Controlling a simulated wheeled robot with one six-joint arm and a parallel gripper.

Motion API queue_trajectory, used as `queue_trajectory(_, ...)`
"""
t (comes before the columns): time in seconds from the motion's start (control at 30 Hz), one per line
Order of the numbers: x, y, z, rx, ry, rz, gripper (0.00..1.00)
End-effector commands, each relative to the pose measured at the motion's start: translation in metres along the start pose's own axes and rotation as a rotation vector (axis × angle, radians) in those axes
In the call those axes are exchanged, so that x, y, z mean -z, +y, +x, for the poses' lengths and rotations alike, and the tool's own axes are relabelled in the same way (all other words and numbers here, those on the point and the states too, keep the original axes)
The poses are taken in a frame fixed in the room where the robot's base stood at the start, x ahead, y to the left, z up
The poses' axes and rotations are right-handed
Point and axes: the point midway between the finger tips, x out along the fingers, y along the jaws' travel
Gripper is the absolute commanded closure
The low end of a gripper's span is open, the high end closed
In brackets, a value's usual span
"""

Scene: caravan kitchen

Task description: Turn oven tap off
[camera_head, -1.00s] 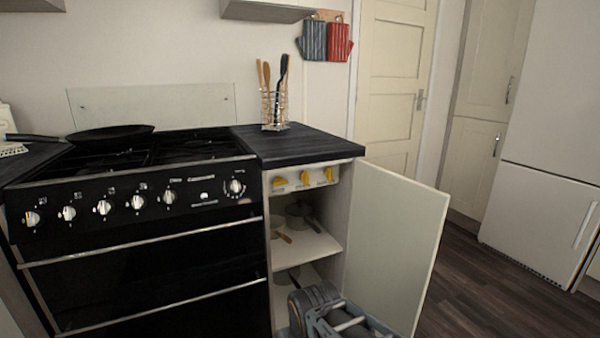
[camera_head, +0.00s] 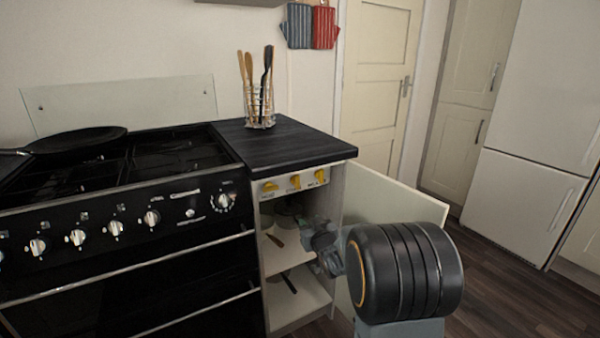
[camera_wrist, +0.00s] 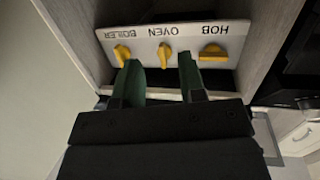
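The oven tap (camera_wrist: 164,54) is the middle of three yellow taps on a white panel inside the open cabinet. The wrist view shows it upside down, its handle in line with the panel's short side. It also shows in the head view (camera_head: 295,181). The hob tap (camera_wrist: 212,52) lies crosswise, and the boiler tap (camera_wrist: 122,54) is slightly tilted. My gripper (camera_wrist: 161,73) is open and empty. Its two green fingers point at the panel, with the oven tap between their lines. I cannot tell whether the fingertips touch anything.
Cabinet shelves (camera_head: 292,291) hold pans below the panel. The black cooker (camera_head: 130,235) stands to the left. A dark worktop (camera_head: 283,146) lies above, with a utensil holder (camera_head: 260,108).

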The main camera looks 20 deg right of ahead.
Motion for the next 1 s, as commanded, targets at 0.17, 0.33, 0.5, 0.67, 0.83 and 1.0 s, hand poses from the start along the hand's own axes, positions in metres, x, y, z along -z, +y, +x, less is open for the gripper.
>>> queue_trajectory(0.17, 0.019, 0.020, 0.011, 0.077, 0.257, 0.028, 0.63)
queue_trajectory(0.33, 0.025, 0.029, 0.007, 0.137, 0.417, 0.054, 0.63)
queue_trajectory(0.5, 0.029, 0.032, 0.005, 0.168, 0.494, 0.067, 0.63)
queue_trajectory(0.67, 0.038, 0.030, 0.019, 0.176, 0.511, 0.069, 0.63)
queue_trajectory(0.83, 0.053, 0.025, 0.047, 0.176, 0.512, 0.069, 0.63)
queue_trajectory(1.0, 0.070, 0.020, 0.075, 0.175, 0.511, 0.069, 0.63)
